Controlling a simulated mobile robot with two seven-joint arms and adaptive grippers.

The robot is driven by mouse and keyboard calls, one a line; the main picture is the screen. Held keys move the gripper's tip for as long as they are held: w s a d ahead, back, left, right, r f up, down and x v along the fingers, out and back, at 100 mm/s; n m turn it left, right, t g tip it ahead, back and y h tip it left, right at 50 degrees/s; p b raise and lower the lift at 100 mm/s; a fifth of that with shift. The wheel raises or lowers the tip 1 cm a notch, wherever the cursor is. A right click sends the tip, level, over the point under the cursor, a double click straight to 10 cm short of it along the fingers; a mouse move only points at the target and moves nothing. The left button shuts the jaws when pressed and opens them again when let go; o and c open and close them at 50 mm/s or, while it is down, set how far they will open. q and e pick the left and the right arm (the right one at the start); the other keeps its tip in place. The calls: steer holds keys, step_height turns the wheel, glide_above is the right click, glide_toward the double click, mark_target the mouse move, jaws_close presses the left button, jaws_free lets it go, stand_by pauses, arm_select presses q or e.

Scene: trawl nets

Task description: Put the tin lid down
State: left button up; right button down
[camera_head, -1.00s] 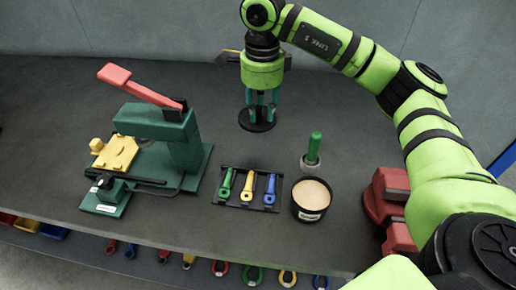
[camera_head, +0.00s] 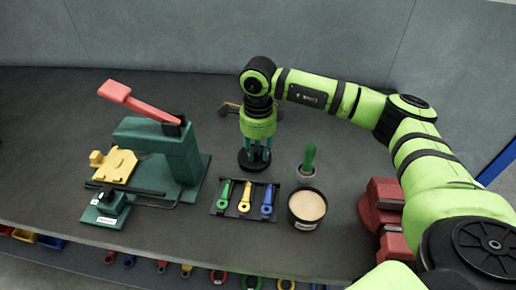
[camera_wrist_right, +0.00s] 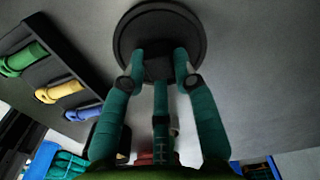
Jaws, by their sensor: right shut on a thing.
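The tin lid (camera_head: 243,163) is a flat black disc with a raised knob in its middle. My right gripper (camera_head: 256,153) is shut on the knob, with its fingers pointing down in the head view. The lid is behind the key tray, level or nearly so; I cannot tell if it touches the table. The wrist view shows the lid (camera_wrist_right: 132,38) beyond the teal fingers of my right gripper (camera_wrist_right: 158,68). The open black tin (camera_head: 304,224), with cream contents, stands to the right of the tray. My left gripper is not in view.
A black tray (camera_head: 230,209) holds green, yellow and blue tools. A green-handled tool (camera_head: 309,158) stands upright behind the tin. A green press (camera_head: 165,140) with a red lever stands left, and red blocks (camera_head: 380,205) lie right. The grey table (camera_head: 60,140) is clear at the far left.

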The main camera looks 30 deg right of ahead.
mark_target(258, 151)
steer(key=shift+f, duration=0.15)
steer(key=c, duration=1)
jaws_free()
steer(key=shift+o, duration=0.2)
steer(key=shift+r, duration=0.6)
step_height(258, 151, up, 11)
steer(key=b, duration=0.2)
steer(key=shift+r, duration=0.15)
